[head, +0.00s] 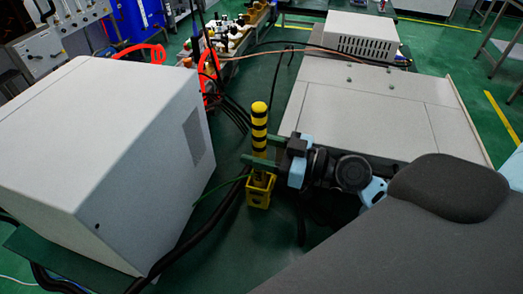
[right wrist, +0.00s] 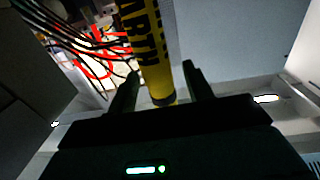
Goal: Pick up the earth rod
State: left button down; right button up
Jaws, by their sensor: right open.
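The earth rod (head: 259,118) is yellow with black bands. It stands upright in a small yellow holder (head: 258,194) on the floor side of the grey cabinet. My right gripper (head: 257,152) reaches in from the right at the rod's lower half, with its green fingers level. In the right wrist view the rod (right wrist: 147,45) shows lettering and lies between the two open fingers (right wrist: 158,85), with a gap visible on each side. The fingers are not closed on it. My left gripper is not in view.
A large grey box (head: 100,150) stands close on the left. A low grey cabinet (head: 375,105) with a vented box (head: 362,35) on top is at the right. Black cables (head: 185,235) run along the green floor between them. Red cables (head: 207,85) hang behind.

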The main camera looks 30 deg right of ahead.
jog(key=shift+c, duration=0.3)
grip_shut()
jog(key=shift+r, duration=0.1)
